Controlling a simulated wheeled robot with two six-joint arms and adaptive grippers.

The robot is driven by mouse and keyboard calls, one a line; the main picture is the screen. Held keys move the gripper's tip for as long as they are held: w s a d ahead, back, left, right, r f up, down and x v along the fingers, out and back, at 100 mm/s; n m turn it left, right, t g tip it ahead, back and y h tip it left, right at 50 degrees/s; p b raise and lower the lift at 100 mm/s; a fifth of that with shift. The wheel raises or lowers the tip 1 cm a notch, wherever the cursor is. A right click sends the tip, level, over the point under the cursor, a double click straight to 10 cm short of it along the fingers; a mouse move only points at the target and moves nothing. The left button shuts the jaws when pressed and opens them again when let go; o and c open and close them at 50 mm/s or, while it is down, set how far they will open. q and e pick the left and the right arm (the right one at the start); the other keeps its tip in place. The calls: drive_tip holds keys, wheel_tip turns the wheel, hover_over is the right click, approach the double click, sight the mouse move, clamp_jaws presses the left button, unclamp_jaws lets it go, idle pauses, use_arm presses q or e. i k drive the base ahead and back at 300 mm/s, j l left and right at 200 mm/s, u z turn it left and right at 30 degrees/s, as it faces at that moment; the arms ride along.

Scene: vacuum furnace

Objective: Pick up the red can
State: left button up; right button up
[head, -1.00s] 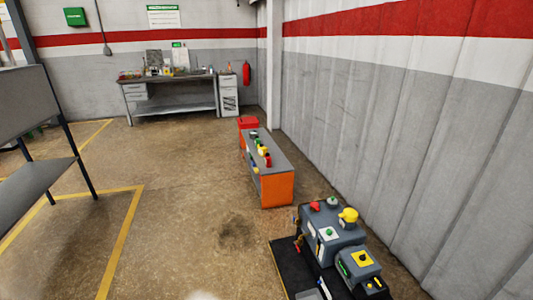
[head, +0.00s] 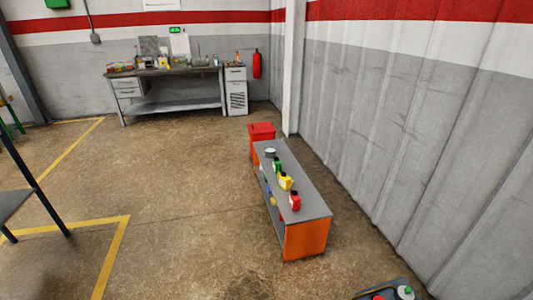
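A small red can (head: 295,201) with a dark cap stands upright on the grey top of a low orange bench (head: 312,219), near its front end. Behind it in a row on the same top stand a yellow can (head: 286,181), a green can (head: 277,165) and a grey round container (head: 270,152). Neither of my grippers shows in the head view, so their state is hidden.
A red box (head: 262,131) stands behind the bench. A grey wall (head: 400,130) runs along the right. A machine top (head: 395,292) shows at the lower right. A workbench (head: 165,73) stands at the back. The floor left of the bench is clear.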

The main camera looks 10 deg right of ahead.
sight(294, 201)
drive_tip(key=i+z, duration=0.1)
drive_tip(key=i, duration=0.55)
drive_tip(key=i+j+z, duration=0.1)
drive_tip(key=i, duration=0.5)
drive_tip(key=i+j, duration=0.15)
drive_tip(key=i, duration=0.45)
drive_tip(key=z, duration=0.05)
